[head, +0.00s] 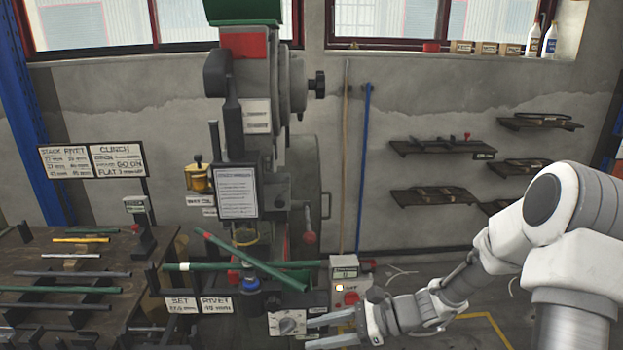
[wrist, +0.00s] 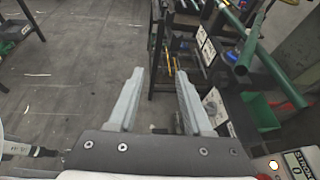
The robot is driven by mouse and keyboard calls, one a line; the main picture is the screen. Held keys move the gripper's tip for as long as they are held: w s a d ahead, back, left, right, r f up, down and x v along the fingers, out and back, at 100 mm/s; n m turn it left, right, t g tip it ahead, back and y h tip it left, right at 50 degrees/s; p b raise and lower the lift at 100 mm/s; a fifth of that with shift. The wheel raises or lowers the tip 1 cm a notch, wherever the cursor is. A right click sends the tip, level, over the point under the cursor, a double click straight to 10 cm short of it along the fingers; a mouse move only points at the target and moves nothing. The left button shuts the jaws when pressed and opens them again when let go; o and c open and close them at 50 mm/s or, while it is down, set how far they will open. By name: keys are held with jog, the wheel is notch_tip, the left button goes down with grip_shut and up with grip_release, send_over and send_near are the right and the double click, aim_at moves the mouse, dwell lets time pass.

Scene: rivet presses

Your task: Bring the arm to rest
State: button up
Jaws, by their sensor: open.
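My arm (head: 465,275) reaches in from the right in the head view, with its forearm running low toward the rivet press. My gripper (head: 308,332) is in front of the press near the bottom edge, beside the dial box (head: 287,323). In the wrist view my gripper (wrist: 158,100) shows two grey fingers spread apart with nothing between them. The rivet press (head: 258,100) stands against the wall, with crossed green bars (head: 250,262) at its lower part.
A control box (head: 349,285) with a lit yellow lamp stands right of the press. A bench (head: 65,255) with several rods is at the left. Shelves (head: 440,147) hang on the right wall. In the wrist view, open floor (wrist: 75,85) lies left of the fingers and a green bin (wrist: 260,111) right.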

jog(key=s+d+r+n+t+h, duration=0.2)
jog(key=s+d+r+n+h, duration=0.4)
jog(key=s+r+n, duration=0.3)
jog(key=s+d+r+n+t+h, duration=0.2)
jog(key=s+d+r+n+h, duration=0.4)
jog(key=s+r+n, duration=0.3)
jog(key=shift+r+t+h, duration=0.3)
jog(key=shift+r+h, duration=0.2)
jog(key=shift+h, duration=0.4)
